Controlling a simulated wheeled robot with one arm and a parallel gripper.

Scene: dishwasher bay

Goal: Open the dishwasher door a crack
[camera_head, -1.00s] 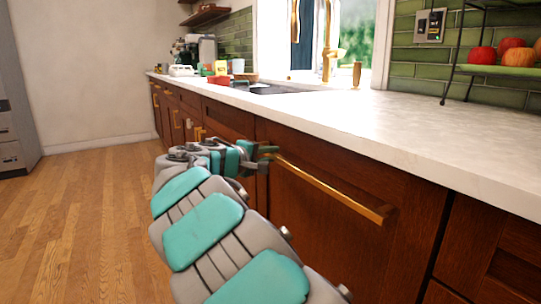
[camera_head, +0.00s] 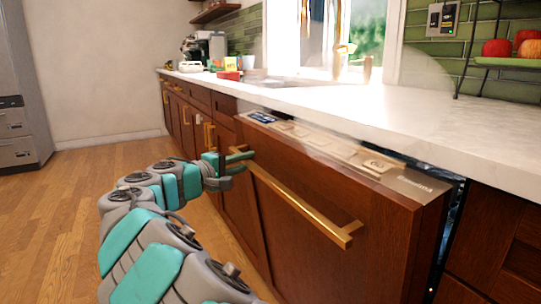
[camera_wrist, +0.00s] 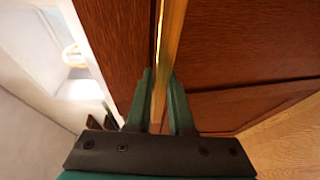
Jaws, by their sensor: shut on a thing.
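The dishwasher door (camera_head: 310,195) is a dark wood panel with a long brass bar handle (camera_head: 295,205). It is tilted out at the top, and its control strip (camera_head: 340,150) shows along the top edge. A dark gap (camera_head: 450,225) shows at its right side. My gripper (camera_head: 238,158) is at the left end of the handle. In the wrist view its two green fingers (camera_wrist: 160,105) are shut on the brass bar (camera_wrist: 167,45), one on each side. The dishwasher's inside is mostly hidden.
A white countertop (camera_head: 400,125) runs above the door. Dark wood cabinets (camera_head: 185,115) with brass pulls continue to the left, and another (camera_head: 500,250) stands at the right. The wooden floor (camera_head: 60,220) at the left is clear.

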